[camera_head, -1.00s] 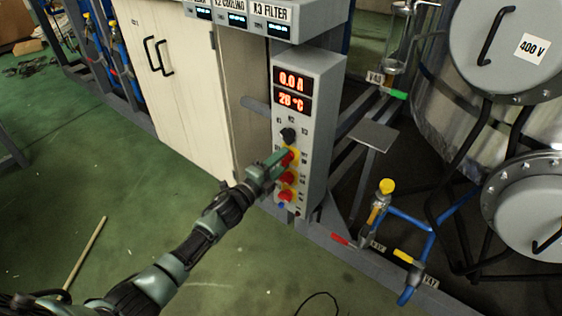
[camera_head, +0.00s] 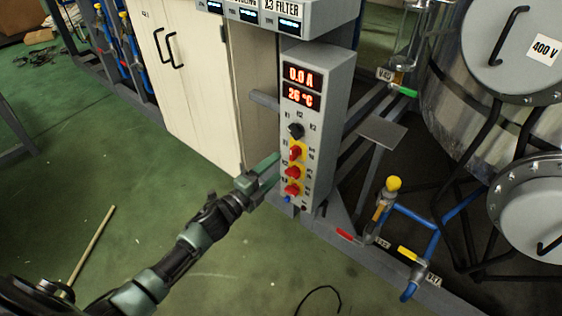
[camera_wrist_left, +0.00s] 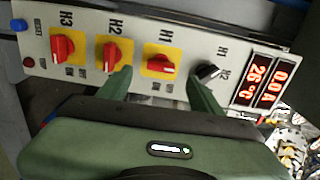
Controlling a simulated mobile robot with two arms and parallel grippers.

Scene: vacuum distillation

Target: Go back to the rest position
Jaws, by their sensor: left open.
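My left gripper (camera_head: 270,173) is open and empty, just left of the grey control box (camera_head: 325,110). Its two green fingers are spread in front of the panel, apart from the knobs as far as I can tell. The left wrist view shows the fingertips (camera_wrist_left: 160,85) on either side of the red H1 knob (camera_wrist_left: 161,65). The panel has a black knob (camera_head: 296,131) at the top and red knobs on yellow plates, the upper one (camera_head: 295,153) and the middle one (camera_head: 292,172). The displays (camera_head: 300,86) read 0.0 A and 26 °C. My right gripper is not in view.
A beige cabinet (camera_head: 190,90) stands behind the arm. Blue pipes with yellow and red valve handles (camera_head: 407,253) are at the lower right. Large steel vessels (camera_head: 475,130) stand at the right. A wooden stick (camera_head: 92,243) lies near the left arm. Green floor at left is mostly clear.

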